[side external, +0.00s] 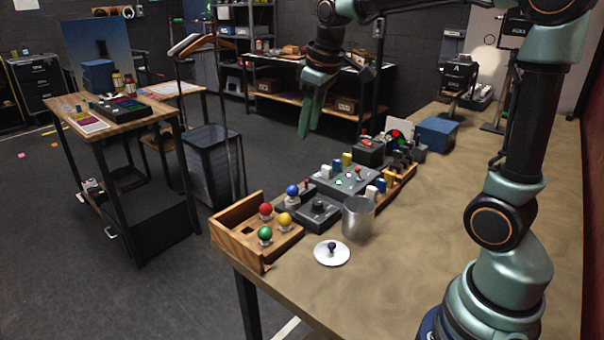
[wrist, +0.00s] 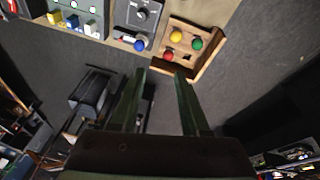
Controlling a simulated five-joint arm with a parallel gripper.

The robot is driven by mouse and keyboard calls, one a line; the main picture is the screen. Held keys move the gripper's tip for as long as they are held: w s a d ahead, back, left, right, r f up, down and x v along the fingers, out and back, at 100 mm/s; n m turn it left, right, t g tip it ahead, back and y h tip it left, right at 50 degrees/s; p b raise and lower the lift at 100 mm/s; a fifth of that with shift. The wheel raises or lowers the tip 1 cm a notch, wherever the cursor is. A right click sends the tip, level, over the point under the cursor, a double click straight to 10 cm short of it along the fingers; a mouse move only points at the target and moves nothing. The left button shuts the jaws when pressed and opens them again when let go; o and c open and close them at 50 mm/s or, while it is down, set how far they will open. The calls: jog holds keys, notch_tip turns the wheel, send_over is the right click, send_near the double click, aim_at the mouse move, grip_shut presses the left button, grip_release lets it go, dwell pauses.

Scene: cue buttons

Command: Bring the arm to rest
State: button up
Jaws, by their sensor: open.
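My gripper (side external: 314,108) hangs in the air at the upper middle of the side view, beyond the far edge of the workbench. Its green fingers point down. In the wrist view my gripper (wrist: 161,80) has its two fingers apart with nothing between them. A wooden tray (side external: 232,215) at the bench's left end holds a red button (side external: 266,209), a yellow button (side external: 285,219) and a green button (side external: 265,233). A blue button (side external: 292,190) sits on a dark box beside the tray. The tray (wrist: 213,67) and these buttons also show at the top of the wrist view.
A metal cup (side external: 358,218) and a white lid (side external: 332,253) with a dark knob stand near the tray. A control box (side external: 345,182) and several small blocks fill the bench's far edge. The bench's right part (side external: 440,200) is clear. A side table (side external: 140,115) stands at left.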

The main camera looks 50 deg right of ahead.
jog(key=s+a+f+m+t, duration=0.2)
jog(key=s+a, duration=0.4)
jog(key=s, duration=0.6)
jog(key=shift+s+a+f+m+y, duration=0.2)
jog(key=shift+f+m+y, duration=0.1)
jog(key=shift+f, duration=0.35)
dwell(0.8)
